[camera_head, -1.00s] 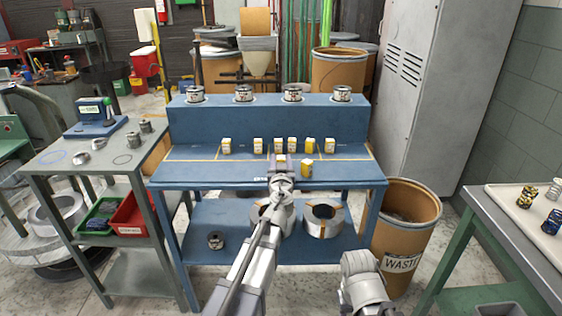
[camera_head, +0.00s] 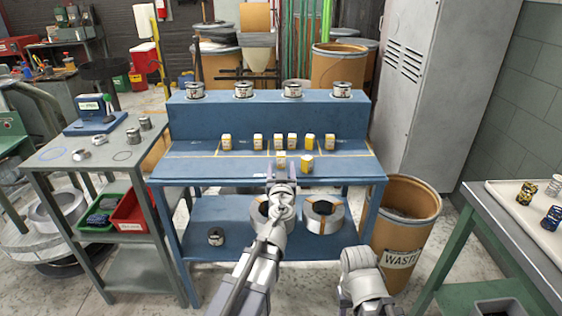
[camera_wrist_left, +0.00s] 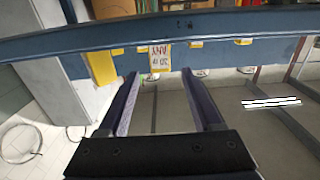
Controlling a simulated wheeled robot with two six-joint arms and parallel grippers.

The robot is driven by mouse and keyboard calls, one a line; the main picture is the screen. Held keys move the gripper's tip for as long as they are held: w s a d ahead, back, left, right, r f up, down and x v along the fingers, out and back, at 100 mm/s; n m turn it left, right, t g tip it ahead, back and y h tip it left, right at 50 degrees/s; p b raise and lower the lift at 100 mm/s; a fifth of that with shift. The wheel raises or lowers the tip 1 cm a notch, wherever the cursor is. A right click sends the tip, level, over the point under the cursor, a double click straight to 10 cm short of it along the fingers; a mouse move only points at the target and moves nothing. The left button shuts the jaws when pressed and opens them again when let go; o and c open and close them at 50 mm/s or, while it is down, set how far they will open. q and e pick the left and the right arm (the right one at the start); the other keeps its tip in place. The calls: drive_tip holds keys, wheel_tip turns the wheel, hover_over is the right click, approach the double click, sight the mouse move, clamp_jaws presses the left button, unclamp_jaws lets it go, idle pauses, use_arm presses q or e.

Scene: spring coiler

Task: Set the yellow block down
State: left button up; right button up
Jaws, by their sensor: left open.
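A small yellow block (camera_head: 281,158) with a pale labelled face stands on the blue bench's front shelf, just beyond my left gripper. In the left wrist view the labelled block (camera_wrist_left: 160,57) shows past the fingertips, in line with the gap between them. My left gripper (camera_head: 281,183) is open and empty at the shelf's front edge, apart from the block. Its two fingers (camera_wrist_left: 165,80) are spread in the left wrist view. Another yellow block (camera_head: 307,164) stands close to the right. My right gripper is not in view; only part of that arm shows.
Several similar yellow blocks stand in a row (camera_head: 275,142) farther back on the blue bench (camera_head: 200,172). Metal coils sit on its upper ledge and lower shelf. A waste drum (camera_head: 405,225) stands at the right. The shelf's front left is clear.

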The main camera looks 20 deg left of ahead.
sight(281, 159)
use_arm(q)
drive_tip(key=shift+o, duration=0.2)
drive_tip(key=shift+s+d, duration=0.15)
drive_tip(key=shift+s, duration=0.4)
drive_tip(key=shift+o, duration=0.2)
drive_tip(key=shift+a+f, duration=0.25)
drive_tip(key=shift+a, duration=0.05)
drive_tip(key=shift+x, duration=1.35)
drive_tip(key=shift+d+r+x, duration=0.1)
drive_tip(key=shift+d+x, duration=0.05)
drive_tip(key=shift+x, duration=1.15)
drive_tip(key=shift+d+r+x, duration=0.1)
drive_tip(key=shift+d+x, duration=0.05)
drive_tip(key=shift+x, duration=1.15)
drive_tip(key=shift+c, duration=0.2)
clamp_jaws()
